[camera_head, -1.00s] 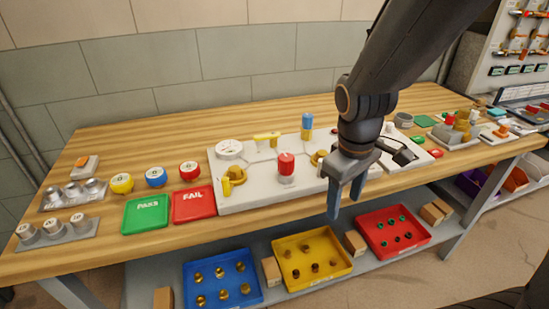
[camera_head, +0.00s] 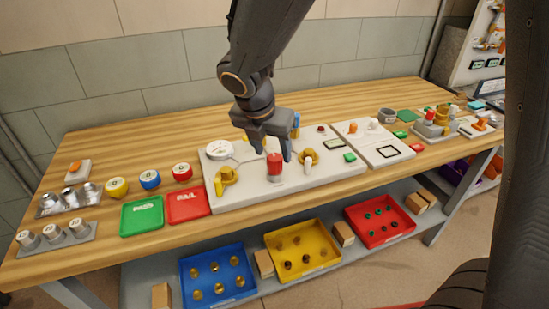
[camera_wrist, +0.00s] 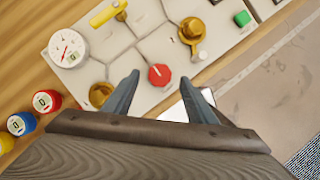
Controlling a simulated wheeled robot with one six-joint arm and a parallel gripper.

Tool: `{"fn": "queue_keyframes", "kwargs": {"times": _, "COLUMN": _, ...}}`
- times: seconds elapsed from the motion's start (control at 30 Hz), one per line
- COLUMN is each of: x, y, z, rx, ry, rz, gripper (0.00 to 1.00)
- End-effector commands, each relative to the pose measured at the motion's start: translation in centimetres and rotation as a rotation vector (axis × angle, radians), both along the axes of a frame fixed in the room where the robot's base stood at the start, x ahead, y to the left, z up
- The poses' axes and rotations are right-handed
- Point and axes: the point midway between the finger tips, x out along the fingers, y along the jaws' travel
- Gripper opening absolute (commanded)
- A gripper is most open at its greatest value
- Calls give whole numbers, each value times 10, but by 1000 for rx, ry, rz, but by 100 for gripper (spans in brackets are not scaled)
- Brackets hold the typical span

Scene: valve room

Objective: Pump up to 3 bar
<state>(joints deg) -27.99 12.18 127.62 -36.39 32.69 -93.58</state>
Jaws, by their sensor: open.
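A red-topped pump (camera_head: 274,164) with a pale base stands on the white valve board (camera_head: 325,176). Its red octagonal top also shows in the wrist view (camera_wrist: 159,75). My gripper (camera_head: 273,153) is open just above it, pointing down, with one finger on each side of the red top in the picture. In the wrist view my fingertips (camera_wrist: 160,84) flank the red top, and I cannot tell whether they touch it. A round white gauge (camera_wrist: 68,47) with a red needle sits at the board's left; its reading is too small to tell.
Brass valves (camera_head: 228,174) (camera_head: 308,157) stand on both sides of the pump. A yellow lever (camera_wrist: 108,13) lies behind it. Green (camera_head: 142,214) and red (camera_head: 187,205) trays lie left of the board. Blue, yellow and red bins sit on the lower shelf.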

Motion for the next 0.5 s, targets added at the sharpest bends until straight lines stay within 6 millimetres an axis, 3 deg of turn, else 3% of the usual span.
{"fn": "queue_keyframes", "kwargs": {"times": 0.23, "x": 11, "y": -7, "z": -33, "rx": 0, "ry": 2, "rz": -4, "gripper": 51}}
{"fn": "queue_keyframes", "kwargs": {"times": 0.5, "x": 15, "y": -9, "z": -42, "rx": 2, "ry": 0, "rz": -4, "gripper": 51}}
